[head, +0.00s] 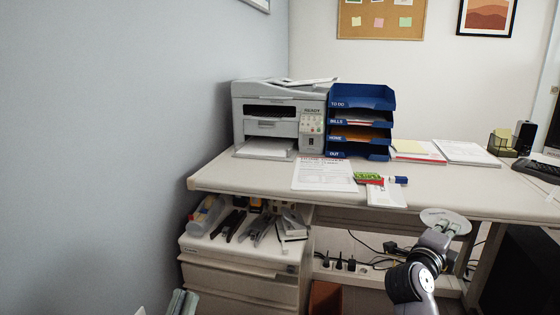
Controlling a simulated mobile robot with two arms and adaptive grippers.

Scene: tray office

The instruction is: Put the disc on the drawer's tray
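The disc (437,215) is a pale, flat, round thing at the right, in front of the desk's front edge. My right gripper (446,231) is right below it, with its fingers at the disc's near edge, and appears shut on it. My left gripper is not in view.
The desk top (250,174) overhangs the back of the drawer. Cables and a power strip (345,266) lie below the desk. A wall bounds the left.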

